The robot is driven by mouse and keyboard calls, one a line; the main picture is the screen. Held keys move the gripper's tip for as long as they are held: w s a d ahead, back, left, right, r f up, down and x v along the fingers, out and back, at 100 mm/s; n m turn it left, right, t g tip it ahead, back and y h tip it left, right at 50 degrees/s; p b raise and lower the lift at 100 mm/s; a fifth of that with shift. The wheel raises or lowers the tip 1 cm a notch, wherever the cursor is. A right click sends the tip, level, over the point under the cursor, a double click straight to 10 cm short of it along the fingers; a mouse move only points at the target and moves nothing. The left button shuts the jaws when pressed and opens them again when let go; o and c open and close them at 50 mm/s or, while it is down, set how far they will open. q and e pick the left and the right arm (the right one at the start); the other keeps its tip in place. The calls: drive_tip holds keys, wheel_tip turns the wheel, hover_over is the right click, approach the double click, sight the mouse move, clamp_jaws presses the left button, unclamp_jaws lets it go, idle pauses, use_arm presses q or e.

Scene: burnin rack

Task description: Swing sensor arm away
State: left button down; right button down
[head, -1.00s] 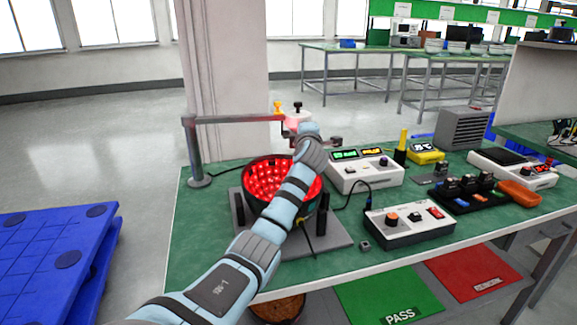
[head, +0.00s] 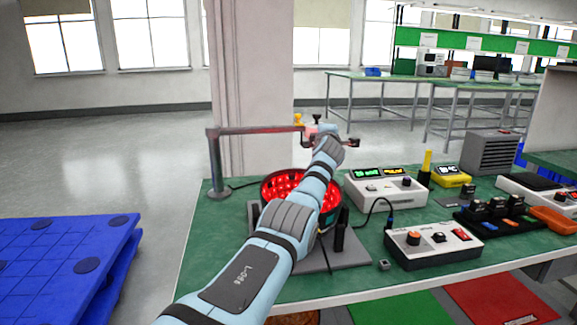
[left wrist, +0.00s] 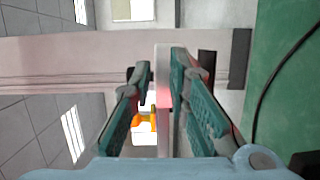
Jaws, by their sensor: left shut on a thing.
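The sensor arm (head: 255,131) is a grey horizontal bar on an upright post (head: 215,165) at the table's left back. It reaches right, above and behind the round bowl of glowing red lights (head: 285,183). My left gripper (head: 325,132) is at the bar's far end, shut on the sensor arm's pale end piece, mostly hidden by my wrist. In the left wrist view, the teal fingers (left wrist: 160,68) stand on either side of a pale pinkish bar (left wrist: 163,110). My right gripper is not in view.
A meter box with green and yellow displays (head: 383,188) and a control box with knobs (head: 432,243) stand right of the bowl. A black tray of parts (head: 490,232) is further right. A blue pallet (head: 60,265) stands left of the table. The floor behind the table is clear.

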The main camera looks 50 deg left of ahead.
use_arm(q)
drive_tip(key=shift+r, duration=0.7)
drive_tip(key=shift+s+r, duration=0.1)
drive_tip(key=shift+r, duration=0.15)
drive_tip(key=c, duration=1.6)
unclamp_jaws()
drive_tip(key=r, duration=0.5)
drive_tip(key=shift+w+a, duration=0.25)
wheel_tip(320, 180, up, 3)
drive_tip(key=shift+s+d+f, duration=0.1)
drive_tip(key=shift+s, duration=0.05)
clamp_jaws()
drive_tip(key=shift+d+r, duration=0.15)
drive_tip(key=shift+r, duration=0.1)
drive_tip(key=shift+f, duration=0.1)
